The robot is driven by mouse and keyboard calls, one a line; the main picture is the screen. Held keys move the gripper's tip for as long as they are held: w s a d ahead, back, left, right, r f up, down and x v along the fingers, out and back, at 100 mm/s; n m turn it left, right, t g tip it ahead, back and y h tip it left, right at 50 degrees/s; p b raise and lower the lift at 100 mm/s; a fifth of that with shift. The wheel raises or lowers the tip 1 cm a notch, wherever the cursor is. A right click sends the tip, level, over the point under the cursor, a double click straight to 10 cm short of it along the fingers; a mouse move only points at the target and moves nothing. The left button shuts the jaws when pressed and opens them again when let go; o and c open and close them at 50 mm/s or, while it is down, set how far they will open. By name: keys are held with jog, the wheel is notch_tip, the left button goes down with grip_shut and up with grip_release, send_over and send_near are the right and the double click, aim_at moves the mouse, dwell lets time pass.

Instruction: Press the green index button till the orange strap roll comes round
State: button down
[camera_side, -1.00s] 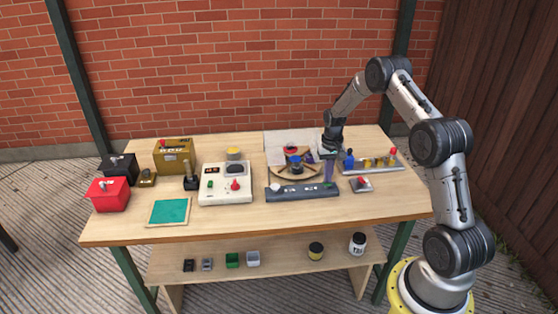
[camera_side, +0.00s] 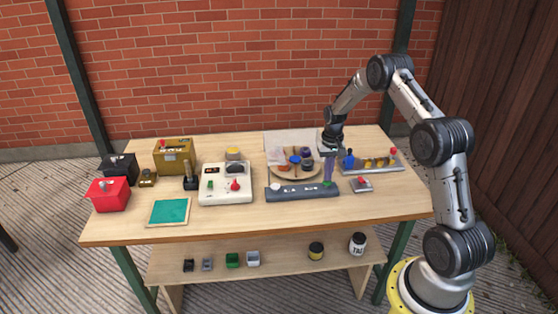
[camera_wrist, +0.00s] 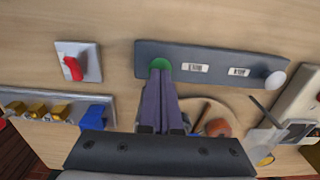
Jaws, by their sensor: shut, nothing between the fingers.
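The green index button (camera_wrist: 160,63) sits at one end of a dark grey control bar (camera_side: 300,192), which also shows in the wrist view (camera_wrist: 205,55). My gripper (camera_side: 328,182) points down at that end, its purple fingers shut and empty. In the wrist view the fingertips (camera_wrist: 161,72) overlap the button's edge; I cannot tell whether they press it. Behind the bar is a round wooden turntable (camera_side: 297,177) carrying several rolls, blue and dark ones among them.
Right of the bar are a small plate with a red switch (camera_side: 361,184) and a grey rail (camera_side: 372,168) with coloured parts. Left stands a white control box (camera_side: 225,188). A pale panel (camera_side: 290,142) stands behind the turntable.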

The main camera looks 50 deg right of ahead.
jog(key=shift+r, duration=1.95)
dwell(2.9)
